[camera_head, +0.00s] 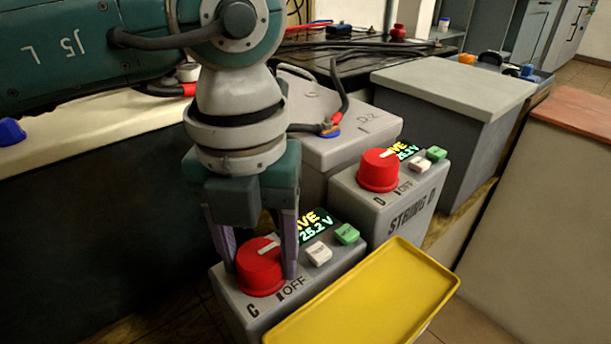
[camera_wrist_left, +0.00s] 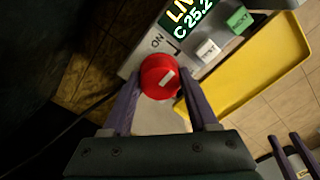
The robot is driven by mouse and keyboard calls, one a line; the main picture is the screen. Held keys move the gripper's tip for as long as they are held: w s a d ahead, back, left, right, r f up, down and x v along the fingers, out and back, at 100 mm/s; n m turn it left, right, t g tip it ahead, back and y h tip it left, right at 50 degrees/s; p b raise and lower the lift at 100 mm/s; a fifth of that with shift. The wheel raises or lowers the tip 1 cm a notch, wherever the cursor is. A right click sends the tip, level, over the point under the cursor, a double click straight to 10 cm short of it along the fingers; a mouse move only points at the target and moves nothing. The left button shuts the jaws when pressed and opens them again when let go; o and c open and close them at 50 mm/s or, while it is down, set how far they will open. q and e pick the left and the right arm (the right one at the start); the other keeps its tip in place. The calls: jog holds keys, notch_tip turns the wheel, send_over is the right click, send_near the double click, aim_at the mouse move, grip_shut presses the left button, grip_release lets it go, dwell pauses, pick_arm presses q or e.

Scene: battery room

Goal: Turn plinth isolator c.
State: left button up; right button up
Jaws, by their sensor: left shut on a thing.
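The isolator c plinth (camera_head: 240,312) is a grey box with a red round knob (camera_head: 260,268), marked "C" and "OFF" on its top. My left gripper (camera_head: 262,262) comes down from above, with its purple fingers on either side of this knob, shut on it. The knob's white mark points toward the right in the head view. In the left wrist view the red knob (camera_wrist_left: 159,76) sits between the fingertips, and "ON" shows beside it. The display (camera_head: 314,225) reads live, 25.2 V. My right gripper (camera_wrist_left: 291,150) shows small in the left wrist view, fingers apart, empty.
A yellow tray (camera_head: 440,262) sits close to the right of plinth c. Plinth D (camera_head: 385,212), with its own red knob (camera_head: 379,170), stands behind it. White and green buttons (camera_head: 346,234) lie near the held knob. Grey battery boxes stand behind.

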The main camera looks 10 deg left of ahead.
pick_arm(q)
jog(key=shift+c, duration=0.8)
jog(key=m, duration=0.4)
jog(key=m+b, duration=0.1)
jog(key=m, duration=0.3)
jog(key=shift+m, duration=0.3)
jog(key=m+b, duration=0.2)
jog(key=m, duration=0.2)
jog(key=m+b, duration=0.1)
jog(key=m, duration=0.4)
jog(key=shift+b, duration=0.3)
jog(key=shift+m, duration=0.3)
